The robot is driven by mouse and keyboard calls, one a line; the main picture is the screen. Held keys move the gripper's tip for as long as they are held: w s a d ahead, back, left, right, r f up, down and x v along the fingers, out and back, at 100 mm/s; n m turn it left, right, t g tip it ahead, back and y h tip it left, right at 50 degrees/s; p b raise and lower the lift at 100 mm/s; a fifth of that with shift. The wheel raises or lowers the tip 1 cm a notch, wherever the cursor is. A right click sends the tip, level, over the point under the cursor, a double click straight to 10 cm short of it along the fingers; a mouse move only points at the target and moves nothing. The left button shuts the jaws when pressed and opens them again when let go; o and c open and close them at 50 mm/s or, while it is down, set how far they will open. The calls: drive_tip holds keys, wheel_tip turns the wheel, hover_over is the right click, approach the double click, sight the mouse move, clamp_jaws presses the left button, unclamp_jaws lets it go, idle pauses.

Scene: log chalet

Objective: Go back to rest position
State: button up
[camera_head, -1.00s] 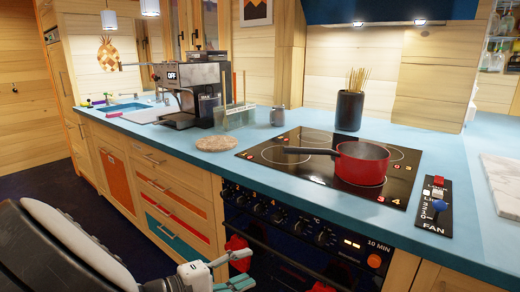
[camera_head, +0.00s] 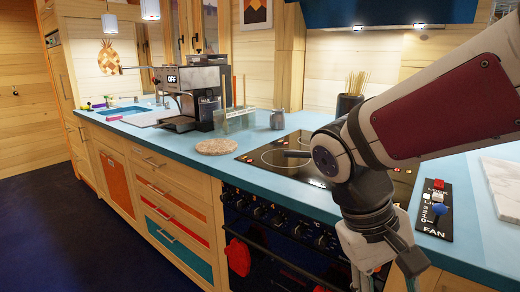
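My arm now reaches in from the right edge of the head view, with its wrist in front of the hob. My gripper (camera_head: 372,262) hangs below the wrist in front of the oven, at the bottom of the picture. Its fingertips are cut off or hidden, so whether it is open or shut does not show.
The blue counter (camera_head: 150,133) carries a coffee machine (camera_head: 195,92), a round cork mat (camera_head: 216,146), a grey mug (camera_head: 277,119) and a black hob (camera_head: 262,158). A fan control panel (camera_head: 434,210) lies at right. The floor (camera_head: 60,235) at left is clear.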

drive_tip(key=s+r+m+t+y, duration=0.2)
drive_tip(key=s+t+y, duration=0.15)
drive_tip(key=s, duration=0.95)
wheel_tip(320, 180, up, 18)
drive_tip(key=t+p, duration=0.2)
drive_tip(key=p, duration=1.4)
drive_tip(key=shift+y+p, duration=0.3)
drive_tip(key=shift+y, duration=0.05)
